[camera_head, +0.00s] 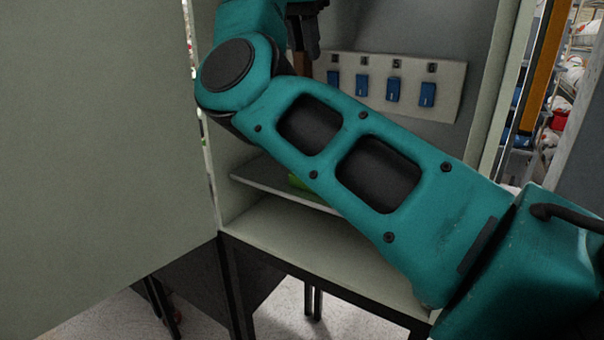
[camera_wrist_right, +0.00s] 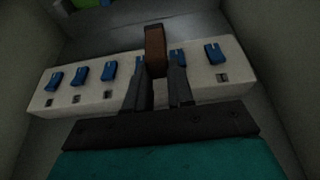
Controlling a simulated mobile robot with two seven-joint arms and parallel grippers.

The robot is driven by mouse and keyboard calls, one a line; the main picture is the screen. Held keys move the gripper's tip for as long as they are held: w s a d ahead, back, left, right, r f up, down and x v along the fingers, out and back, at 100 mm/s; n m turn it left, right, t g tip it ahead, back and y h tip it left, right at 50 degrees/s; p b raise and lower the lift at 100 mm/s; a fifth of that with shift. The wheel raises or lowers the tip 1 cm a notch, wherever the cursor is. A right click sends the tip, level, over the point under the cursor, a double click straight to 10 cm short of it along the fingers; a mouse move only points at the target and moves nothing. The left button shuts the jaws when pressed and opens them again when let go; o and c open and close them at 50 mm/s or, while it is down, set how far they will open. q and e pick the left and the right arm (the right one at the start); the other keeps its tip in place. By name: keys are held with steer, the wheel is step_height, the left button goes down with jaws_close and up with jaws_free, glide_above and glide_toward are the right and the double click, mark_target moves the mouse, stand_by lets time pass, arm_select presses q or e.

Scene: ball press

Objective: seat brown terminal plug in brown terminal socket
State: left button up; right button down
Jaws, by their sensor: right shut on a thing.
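My right gripper (camera_head: 304,48) is at the top of the head view, in front of the left end of a pale panel (camera_head: 449,92). It is shut on the brown terminal plug (camera_head: 301,64), which shows as a narrow brown strip below the fingers. In the right wrist view the brown plug (camera_wrist_right: 155,48) stands between the two dark fingertips (camera_wrist_right: 157,72), in front of the panel (camera_wrist_right: 225,52). I cannot make out a brown socket; the plug and fingers cover part of the panel. I cannot tell whether the plug touches the panel. My left gripper is out of view.
Several blue parts (camera_head: 393,90) sit in a row on the panel, close beside the plug. The panel is inside an open grey cabinet; its side wall (camera_head: 208,130) is at the left. A green thing (camera_head: 296,182) lies on the shelf (camera_head: 262,180), mostly behind my right arm.

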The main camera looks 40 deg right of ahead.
step_height(320, 180, down, 20)
steer(key=shift+r, duration=0.1)
stand_by(0.5)
steer(key=shift+f, duration=0.2)
steer(key=c, duration=1)
jaws_free()
steer(key=shift+r, duration=0.1)
steer(key=v, duration=1.2)
steer(key=shift+r, duration=0.1)
